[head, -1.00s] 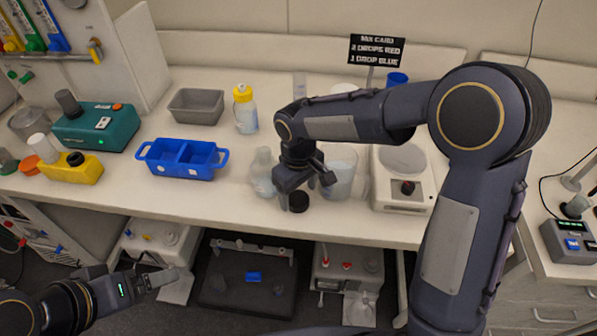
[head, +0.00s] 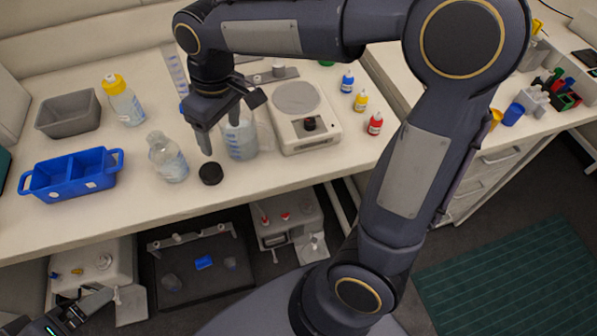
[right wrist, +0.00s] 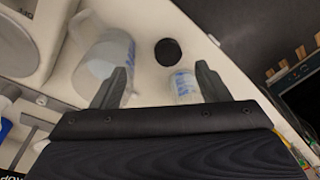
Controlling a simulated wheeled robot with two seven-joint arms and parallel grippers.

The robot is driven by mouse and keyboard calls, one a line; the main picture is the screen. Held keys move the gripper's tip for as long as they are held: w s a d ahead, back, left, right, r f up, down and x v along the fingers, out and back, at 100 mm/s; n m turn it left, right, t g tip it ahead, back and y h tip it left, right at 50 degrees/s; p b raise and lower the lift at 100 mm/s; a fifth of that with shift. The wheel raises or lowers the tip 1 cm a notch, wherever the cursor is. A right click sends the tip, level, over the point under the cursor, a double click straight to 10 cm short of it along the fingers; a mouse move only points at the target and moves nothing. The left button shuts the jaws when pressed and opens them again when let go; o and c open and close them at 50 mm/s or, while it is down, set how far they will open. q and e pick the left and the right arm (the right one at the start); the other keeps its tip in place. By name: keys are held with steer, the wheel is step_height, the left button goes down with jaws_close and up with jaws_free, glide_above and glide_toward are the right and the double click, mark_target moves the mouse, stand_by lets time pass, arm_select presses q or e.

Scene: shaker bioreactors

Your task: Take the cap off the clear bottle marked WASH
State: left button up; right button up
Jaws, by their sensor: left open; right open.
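The clear bottle (head: 168,160) stands upright on the bench in the head view, with a pale label and an uncapped neck. I take it as the WASH bottle, but its lettering is too small to read. It also shows in the right wrist view (right wrist: 184,86). A round black cap (head: 210,173) lies on the bench right of the bottle, apart from it. My right gripper (head: 228,128) is open and empty above the cap, by the beaker; its fingers also show in the right wrist view (right wrist: 162,74). My left gripper (head: 92,300) is open at the lower left, below the bench.
A beaker (head: 239,138) stands right of the bottle, near a white stirrer-like device (head: 306,125). A blue two-part caddy (head: 72,176), a grey tray (head: 69,115) and a yellow-capped bottle (head: 124,101) are at left. Small dropper bottles (head: 375,124) stand at right. Bench front is mostly clear.

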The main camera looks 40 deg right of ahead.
steer(key=s+d+f+m+t+y, duration=0.1)
steer(key=s+d+m+t, duration=0.1)
steer(key=s, duration=0.7)
steer(key=s+d+f+m+t+y, duration=0.1)
steer(key=s+d+m+t, duration=0.2)
steer(key=s+d+m, duration=0.2)
steer(key=s, duration=0.3)
steer(key=shift+s+d+f+y, duration=0.25)
steer(key=shift+s+y, duration=0.05)
steer(key=shift+s, duration=0.1)
